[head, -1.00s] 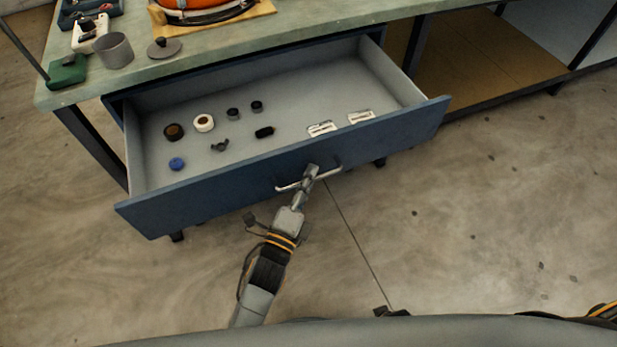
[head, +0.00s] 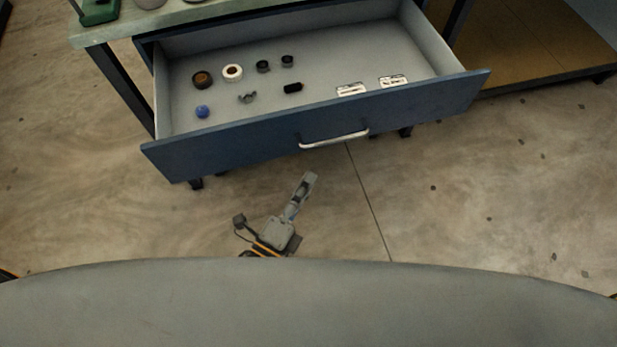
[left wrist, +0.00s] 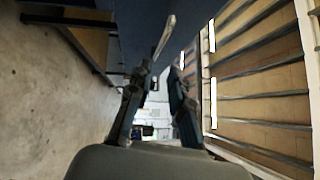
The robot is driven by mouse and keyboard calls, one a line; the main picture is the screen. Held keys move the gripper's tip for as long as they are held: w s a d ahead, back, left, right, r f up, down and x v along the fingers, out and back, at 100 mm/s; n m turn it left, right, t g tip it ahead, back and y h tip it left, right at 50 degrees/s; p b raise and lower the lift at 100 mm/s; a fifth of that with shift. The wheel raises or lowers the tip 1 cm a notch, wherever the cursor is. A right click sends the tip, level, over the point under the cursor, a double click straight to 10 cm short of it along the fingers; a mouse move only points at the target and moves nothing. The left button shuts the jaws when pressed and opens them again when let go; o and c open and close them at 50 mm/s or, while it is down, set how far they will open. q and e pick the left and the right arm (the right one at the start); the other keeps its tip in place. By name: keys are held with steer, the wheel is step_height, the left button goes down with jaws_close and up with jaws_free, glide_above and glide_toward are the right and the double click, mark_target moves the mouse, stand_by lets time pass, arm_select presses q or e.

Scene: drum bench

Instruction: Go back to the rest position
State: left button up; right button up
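My left gripper (head: 307,181) is below the drawer handle (head: 334,140), apart from it and over the floor. The left wrist view shows its two fingers (left wrist: 158,98) spread with a gap between them and nothing held. The silver handle also shows there, beyond the fingertips (left wrist: 165,36). The blue drawer (head: 230,150) stands pulled out from the bench. My right gripper is in neither view.
The drawer holds a blue cap (head: 202,111), a white ring (head: 232,72), a brown round piece (head: 203,80), a black piece (head: 293,87), white packets (head: 393,81) and other small parts. The bench top (head: 175,15) is at upper left.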

arm_select(q)
steer(key=shift+f, duration=0.1)
stand_by(0.3)
